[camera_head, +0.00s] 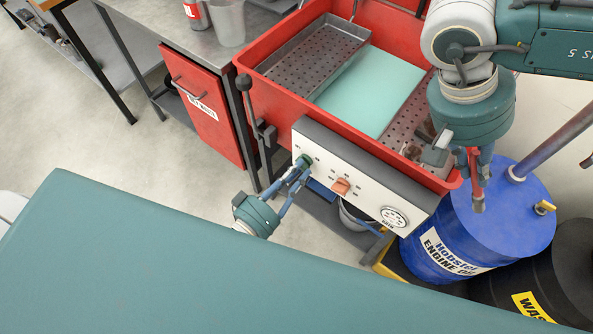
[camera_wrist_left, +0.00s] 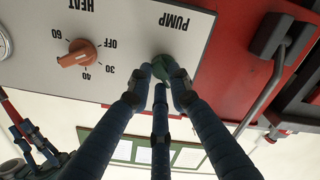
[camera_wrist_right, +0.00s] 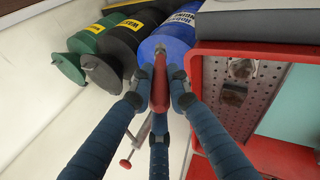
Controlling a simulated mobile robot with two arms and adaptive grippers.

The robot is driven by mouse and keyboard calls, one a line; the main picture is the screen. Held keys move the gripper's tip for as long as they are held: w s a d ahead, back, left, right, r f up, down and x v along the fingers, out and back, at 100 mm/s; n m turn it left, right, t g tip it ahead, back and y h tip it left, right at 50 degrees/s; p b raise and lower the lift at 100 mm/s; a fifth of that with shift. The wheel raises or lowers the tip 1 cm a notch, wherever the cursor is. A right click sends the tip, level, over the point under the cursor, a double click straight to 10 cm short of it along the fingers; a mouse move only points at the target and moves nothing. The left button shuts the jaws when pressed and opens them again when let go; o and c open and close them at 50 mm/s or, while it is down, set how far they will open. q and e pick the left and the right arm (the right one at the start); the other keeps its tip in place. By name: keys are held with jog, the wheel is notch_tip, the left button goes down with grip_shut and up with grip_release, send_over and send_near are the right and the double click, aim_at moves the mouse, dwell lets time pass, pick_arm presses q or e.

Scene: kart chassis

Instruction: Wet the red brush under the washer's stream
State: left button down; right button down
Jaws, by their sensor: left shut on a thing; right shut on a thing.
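The washer (camera_head: 210,75) is a red open basin with a white control panel (camera_head: 325,175) on its front. My left gripper (camera_head: 301,167) is shut on the green pump knob (camera_wrist_left: 160,68) under the PUMP label. My right gripper (camera_head: 475,160) is shut on the red brush (camera_wrist_right: 160,85). It holds the brush at the basin's right end, outside the rim and over the blue drum in the head view. The brush also shows in the head view (camera_head: 474,168), partly hidden by the fingers. No water stream is visible.
The basin holds a perforated tray (camera_head: 315,60) and a pale green sheet (camera_head: 370,90). A grey fitting (camera_head: 437,153) sits near its right front corner. A blue drum (camera_head: 505,215) and a black drum (camera_head: 545,270) stand at the right. A lever (camera_head: 243,84) rises at the basin's left.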

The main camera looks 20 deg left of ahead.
pick_arm(q)
jog(key=m+p, duration=0.1)
jog(key=m, duration=0.2)
jog(key=c, duration=1.6)
grip_release()
jog(key=v, duration=1.2)
